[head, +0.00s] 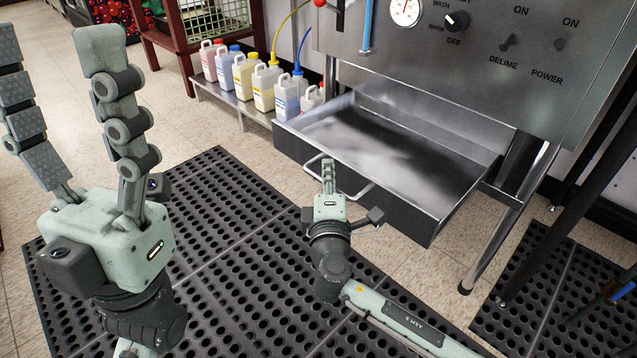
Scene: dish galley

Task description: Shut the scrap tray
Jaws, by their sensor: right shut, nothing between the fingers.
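The scrap tray (365,150) is a wide, empty metal drawer, pulled well out from under the stainless dish machine (455,60). Its pale bar handle (355,192) is on the dark front face. My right gripper (328,163) is at that front, its shut fingers pointing at the face by the left part of the handle. They overlap the handle in the picture; I cannot tell whether they touch it. Nothing shows between them. My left gripper (58,55) is raised at the left, its fingers spread wide and empty, far from the tray.
Several chemical jugs (243,77) stand on a low metal shelf (225,98) left of the tray. A machine leg (510,215) stands right of it. Black perforated mats (225,205) cover the floor in front. A red rack (165,40) is behind my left gripper.

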